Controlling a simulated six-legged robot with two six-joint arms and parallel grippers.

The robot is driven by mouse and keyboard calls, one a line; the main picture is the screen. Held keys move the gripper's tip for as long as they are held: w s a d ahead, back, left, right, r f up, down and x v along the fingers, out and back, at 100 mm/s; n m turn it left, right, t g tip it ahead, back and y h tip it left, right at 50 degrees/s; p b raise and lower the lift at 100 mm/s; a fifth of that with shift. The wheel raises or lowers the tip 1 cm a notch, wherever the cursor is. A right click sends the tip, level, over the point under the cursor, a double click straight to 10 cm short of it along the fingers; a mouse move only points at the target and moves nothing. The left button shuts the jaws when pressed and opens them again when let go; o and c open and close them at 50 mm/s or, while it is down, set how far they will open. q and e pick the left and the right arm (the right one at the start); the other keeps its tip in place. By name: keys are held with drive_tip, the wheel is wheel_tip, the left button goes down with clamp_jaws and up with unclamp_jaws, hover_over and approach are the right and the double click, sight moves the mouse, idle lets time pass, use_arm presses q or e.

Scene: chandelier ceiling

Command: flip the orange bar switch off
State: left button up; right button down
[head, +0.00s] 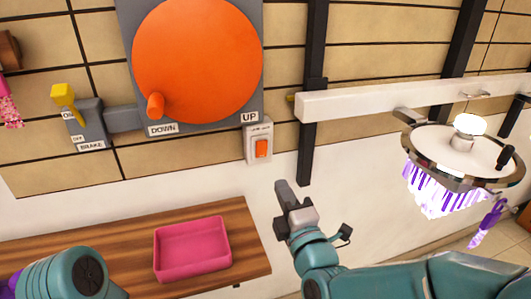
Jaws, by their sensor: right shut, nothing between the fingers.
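The orange bar switch (261,149) is a small upright orange rocker on a white wall plate (251,157), just below the UP label. Small print above the rocker is too small to read, and I cannot tell which way it is pressed. My right gripper (282,187) is shut and empty. In the picture it is below and slightly right of the switch, apart from it, with its fingers pointing up. A teal link of my left arm shows at the lower left; the left gripper itself is not visible.
A big orange disc (197,58) with a knob is on a grey panel above. A yellow brake lever (66,98) is at left. A pink tray (192,250) lies on a wooden shelf (248,238). A white beam (400,97) and a chandelier (432,152) are at right.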

sight(262, 145)
drive_tip(key=p+x, duration=0.2)
drive_tip(key=x, duration=1)
drive_tip(key=shift+w, duration=0.35)
drive_tip(key=shift+w+a+r+g+p, duration=0.1)
drive_tip(key=shift+w+r+g+p, duration=0.2)
drive_tip(key=shift+r+p, duration=0.45)
drive_tip(key=shift+s+f, duration=0.2)
drive_tip(key=shift+f, duration=0.4)
drive_tip(key=shift+w+b, duration=0.1)
drive_tip(key=shift+b, duration=0.2)
